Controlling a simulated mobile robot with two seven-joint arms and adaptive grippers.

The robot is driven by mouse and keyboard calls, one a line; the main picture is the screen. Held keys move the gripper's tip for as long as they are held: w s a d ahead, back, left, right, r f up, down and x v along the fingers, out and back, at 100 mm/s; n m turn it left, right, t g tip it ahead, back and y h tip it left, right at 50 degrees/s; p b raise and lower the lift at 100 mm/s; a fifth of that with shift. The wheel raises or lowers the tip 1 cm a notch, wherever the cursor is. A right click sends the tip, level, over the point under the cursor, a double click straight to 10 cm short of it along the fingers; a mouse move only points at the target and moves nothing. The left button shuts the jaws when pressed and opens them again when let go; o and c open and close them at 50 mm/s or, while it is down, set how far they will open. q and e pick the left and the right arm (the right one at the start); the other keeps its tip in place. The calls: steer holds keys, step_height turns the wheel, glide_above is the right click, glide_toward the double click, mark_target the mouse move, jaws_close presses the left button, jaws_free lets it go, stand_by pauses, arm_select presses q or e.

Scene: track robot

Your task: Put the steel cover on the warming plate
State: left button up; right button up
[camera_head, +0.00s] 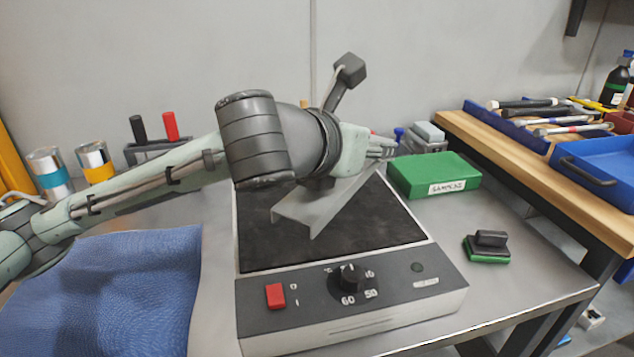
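The warming plate (410,232) has a dark flat top and a front panel with a red switch and a black knob. The steel cover (318,208) is a bent grey sheet, skewed and apparently tilted over the middle of the plate. I cannot tell whether its lower edge touches the plate. My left arm comes in from the left and reaches over the plate. Its wrist is right above the cover and hides the cover's upper part. My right gripper is out of view.
A green box (432,175) and a green-and-black block (488,246) are right of the plate. A blue cloth (110,290) lies left. Cans (95,160) stand behind my arm. A wooden bench (490,140) with blue trays is at the right.

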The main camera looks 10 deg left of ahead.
arm_select(q)
steer(key=w+a+f, duration=0.1)
steer(key=w+f, duration=0.1)
steer(key=w, duration=0.1)
steer(key=w+a+f, duration=0.2)
steer(key=w, duration=0.1)
steer(key=w+a+f, duration=0.1)
steer(key=w+f, duration=0.1)
steer(key=w, duration=0.2)
steer(key=shift+a+f+b, duration=0.35)
steer(key=shift+a, duration=0.05)
steer(key=shift+f, duration=0.35)
step_height(320, 180, down, 3)
steer(key=shift+f, duration=0.15)
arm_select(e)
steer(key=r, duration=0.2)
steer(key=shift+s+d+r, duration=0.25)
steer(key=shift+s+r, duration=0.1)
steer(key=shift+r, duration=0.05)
arm_select(q)
steer(key=shift+f, duration=0.1)
steer(key=o, duration=1)
steer(key=shift+o, duration=1.2)
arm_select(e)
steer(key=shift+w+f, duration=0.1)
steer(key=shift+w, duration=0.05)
